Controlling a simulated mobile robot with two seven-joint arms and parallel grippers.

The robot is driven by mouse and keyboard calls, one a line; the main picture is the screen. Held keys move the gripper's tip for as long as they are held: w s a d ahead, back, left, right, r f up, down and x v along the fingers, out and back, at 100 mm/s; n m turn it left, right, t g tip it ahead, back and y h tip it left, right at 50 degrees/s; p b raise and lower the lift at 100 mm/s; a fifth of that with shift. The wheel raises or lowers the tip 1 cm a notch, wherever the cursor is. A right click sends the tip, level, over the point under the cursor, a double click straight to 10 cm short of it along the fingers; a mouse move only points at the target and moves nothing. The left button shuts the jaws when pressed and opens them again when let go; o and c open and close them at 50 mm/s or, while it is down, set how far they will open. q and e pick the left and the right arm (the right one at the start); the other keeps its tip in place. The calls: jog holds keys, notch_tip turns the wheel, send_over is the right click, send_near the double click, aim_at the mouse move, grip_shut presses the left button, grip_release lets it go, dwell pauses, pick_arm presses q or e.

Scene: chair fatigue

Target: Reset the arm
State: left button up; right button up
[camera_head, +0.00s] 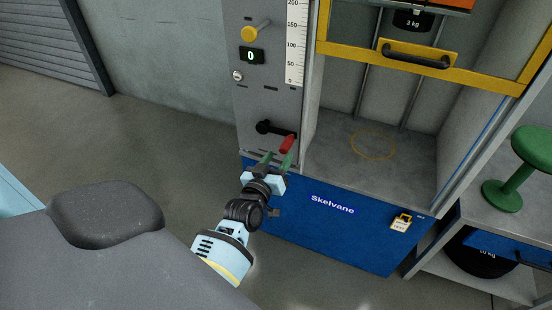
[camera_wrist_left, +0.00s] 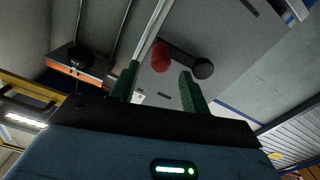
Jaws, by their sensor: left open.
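A crank arm sits low on the grey control panel (camera_head: 265,95), with a black hub and lever (camera_head: 266,128) at left and a red grip (camera_head: 287,145) at right, tilted down. My left gripper (camera_head: 278,162) is open, its green fingers pointing up at the red grip from just below; one fingertip overlaps it in the head view. In the left wrist view the red grip (camera_wrist_left: 160,57) shows between the open fingers (camera_wrist_left: 159,72), near their tips, with the black hub (camera_wrist_left: 203,69) to the right. I cannot tell whether they touch. My right gripper is not in view.
Above the crank are a display (camera_head: 251,56) reading 0, a yellow knob (camera_head: 250,34) and a scale (camera_head: 295,45). To the right is a bay with a yellow guard bar (camera_head: 345,50) and a 3 kg weight (camera_head: 413,21). A green stool-shaped object (camera_head: 502,195) stands far right.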

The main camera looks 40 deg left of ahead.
pick_arm(q)
jog(key=shift+w+f, duration=0.1)
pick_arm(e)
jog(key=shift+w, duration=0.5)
pick_arm(q)
jog(key=s+d+f+m+g+h+p, duration=0.2)
jog(key=s+d+g+p, duration=0.1)
jog(key=s, duration=1)
jog(key=s+d+f+m+g+h+p, duration=0.2)
jog(key=s+d, duration=0.4)
jog(key=s, duration=0.7)
jog(key=s+d+f+m+g+h+p, duration=0.2)
jog(key=s+d+f+m+g+p, duration=0.1)
jog(key=s, duration=1)
jog(key=shift+s+d+f+m+g+p, duration=0.3)
jog(key=shift+d+f+m+g+p, duration=0.15)
jog(key=shift+d+p, duration=0.65)
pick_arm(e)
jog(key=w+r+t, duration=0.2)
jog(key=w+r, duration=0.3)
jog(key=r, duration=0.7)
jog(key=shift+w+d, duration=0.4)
pick_arm(q)
jog(key=shift+f, duration=0.1)
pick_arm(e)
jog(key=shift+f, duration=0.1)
